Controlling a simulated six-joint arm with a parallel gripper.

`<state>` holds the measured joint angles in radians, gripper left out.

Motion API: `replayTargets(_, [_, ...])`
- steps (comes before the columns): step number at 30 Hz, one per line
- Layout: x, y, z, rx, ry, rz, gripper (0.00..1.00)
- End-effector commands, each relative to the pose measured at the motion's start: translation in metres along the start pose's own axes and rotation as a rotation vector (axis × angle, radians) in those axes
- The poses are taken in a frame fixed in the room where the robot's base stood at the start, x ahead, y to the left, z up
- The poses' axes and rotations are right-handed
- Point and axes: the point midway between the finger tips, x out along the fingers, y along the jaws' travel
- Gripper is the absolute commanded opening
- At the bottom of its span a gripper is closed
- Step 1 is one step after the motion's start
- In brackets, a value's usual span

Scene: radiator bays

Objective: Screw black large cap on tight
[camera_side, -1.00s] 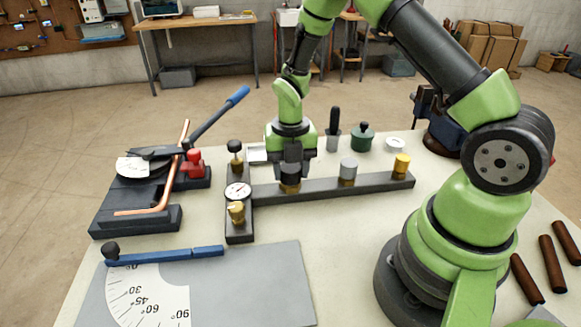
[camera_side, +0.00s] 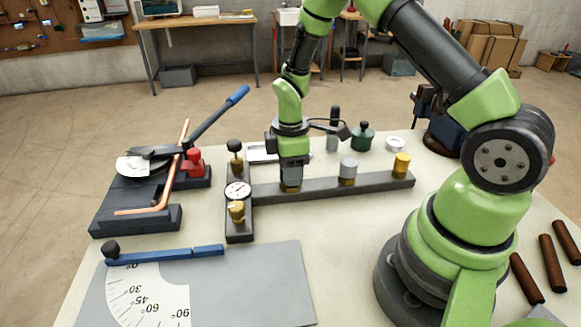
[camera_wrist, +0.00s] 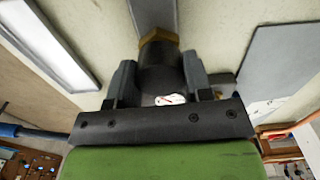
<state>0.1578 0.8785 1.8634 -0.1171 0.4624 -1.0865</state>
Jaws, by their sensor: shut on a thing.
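My gripper (camera_side: 291,178) points down over the left part of the dark bar (camera_side: 325,189). It is shut on the black large cap (camera_wrist: 160,70), which shows between the two fingers in the wrist view. A brass hex fitting (camera_wrist: 158,38) lies right against the cap on the bar. In the side view the gripper hides the cap, and only a bit of the brass fitting (camera_side: 291,188) shows below. I cannot tell how tight the cap sits.
On the same bar stand a grey cap (camera_side: 348,166) on brass and a brass cap (camera_side: 401,164). A gauge (camera_side: 238,190) sits on the block at left. The pipe bender (camera_side: 165,170) stands further left. A green pot (camera_side: 363,136) is behind the bar.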

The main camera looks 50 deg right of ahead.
Motion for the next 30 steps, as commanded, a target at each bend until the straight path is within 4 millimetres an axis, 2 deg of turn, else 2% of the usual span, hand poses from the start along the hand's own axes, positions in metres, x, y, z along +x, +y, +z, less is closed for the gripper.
replayTargets(18, [0.0008, -0.0001, 0.0001, 1.031, -0.001, 0.0, 0.16])
replayTargets(23, [0.0008, -0.0001, 0.0001, 1.169, -0.001, 0.0, 0.16])
replayTargets(30, [0.0008, -0.0001, 0.0001, 1.182, -0.001, 0.0, 0.16])
